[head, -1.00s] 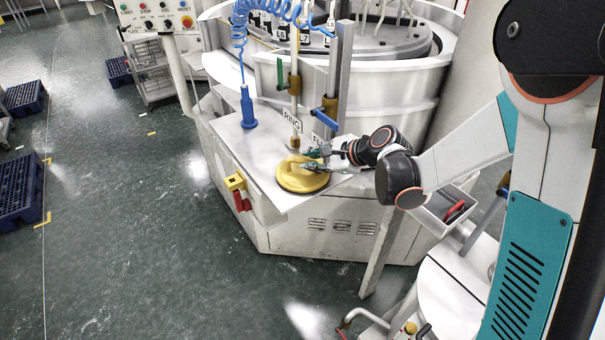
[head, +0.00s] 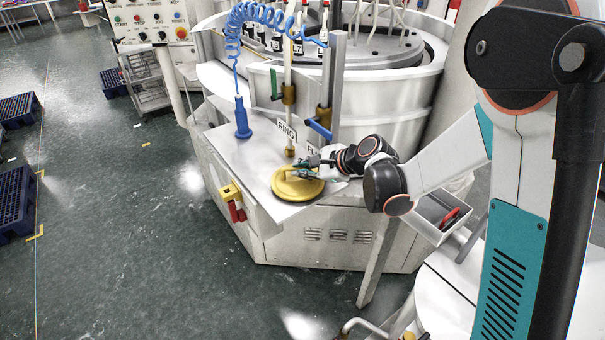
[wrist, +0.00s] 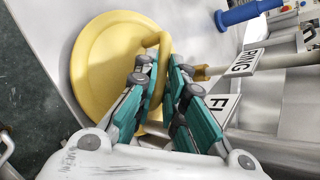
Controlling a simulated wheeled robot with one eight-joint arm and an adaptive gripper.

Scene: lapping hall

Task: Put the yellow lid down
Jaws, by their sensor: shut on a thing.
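The yellow lid (head: 290,190) is a round disc with an arched handle on top. In the head view it is at the white shelf (head: 262,159) on the front of the machine, low over its front edge; I cannot tell whether it touches. It also shows in the wrist view (wrist: 95,72). My gripper (head: 312,170) comes in from the right. In the wrist view my gripper's green-padded fingers (wrist: 163,80) are shut on the lid's handle (wrist: 160,47). The fingers and wrist hide part of the lid.
A blue nozzle (head: 242,120) on a coiled hose stands on the shelf behind the lid. Valve pipes (head: 289,95) and a RING label (head: 287,130) are close behind. A yellow and red switch (head: 232,197) is on the shelf's front left. A grey bin (head: 437,215) is at right.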

